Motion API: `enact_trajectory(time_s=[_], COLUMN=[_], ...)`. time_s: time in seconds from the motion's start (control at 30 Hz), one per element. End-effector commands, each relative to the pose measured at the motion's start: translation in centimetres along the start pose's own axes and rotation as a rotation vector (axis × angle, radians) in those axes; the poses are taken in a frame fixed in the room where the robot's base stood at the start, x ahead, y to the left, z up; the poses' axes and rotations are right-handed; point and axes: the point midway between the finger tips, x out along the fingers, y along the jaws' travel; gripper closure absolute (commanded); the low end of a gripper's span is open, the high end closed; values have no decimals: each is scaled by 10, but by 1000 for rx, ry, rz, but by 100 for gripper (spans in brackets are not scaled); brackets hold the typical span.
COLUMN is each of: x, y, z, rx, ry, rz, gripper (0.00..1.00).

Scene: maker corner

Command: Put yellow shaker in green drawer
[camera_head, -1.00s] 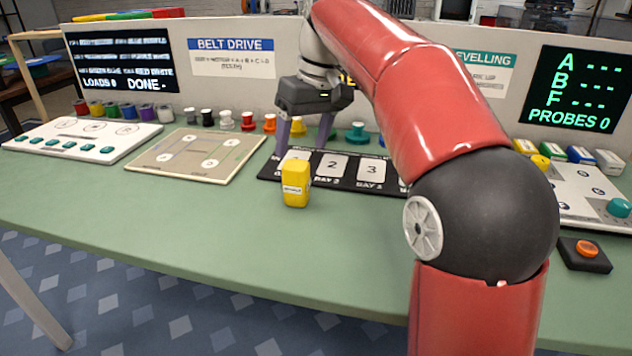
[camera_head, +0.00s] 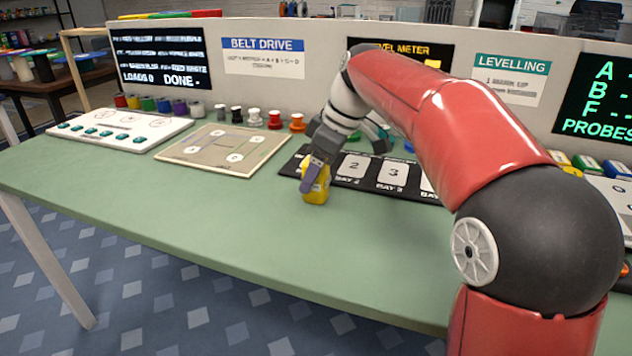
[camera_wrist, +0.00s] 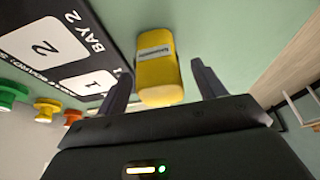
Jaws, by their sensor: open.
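The yellow shaker (camera_head: 319,188) stands on the green bench top, at the front edge of the black bay board. It is a small yellow block with a pale label, seen closely in the wrist view (camera_wrist: 158,70). My gripper (camera_head: 312,180) is down at the shaker, its purple-grey finger in front of it and hiding part of it. In the wrist view my gripper (camera_wrist: 160,82) is open, with one finger on either side of the shaker and gaps showing. No green drawer is visible in these frames.
The black bay board (camera_head: 377,175) with numbered cards lies just behind the shaker. A beige belt-drive board (camera_head: 180,150) lies to the left, and a white panel (camera_head: 90,133) farther left. Coloured spools (camera_head: 274,120) stand along the back wall. The front of the bench is clear.

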Motion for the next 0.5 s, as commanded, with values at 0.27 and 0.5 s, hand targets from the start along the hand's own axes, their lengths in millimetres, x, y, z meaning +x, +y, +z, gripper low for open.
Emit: enact_trajectory(time_s=[0.27,0.5], x=[7,7], y=[0,0], z=[0,0], rx=[0,0], ry=[0,0], rz=[1,1], gripper=[31,57])
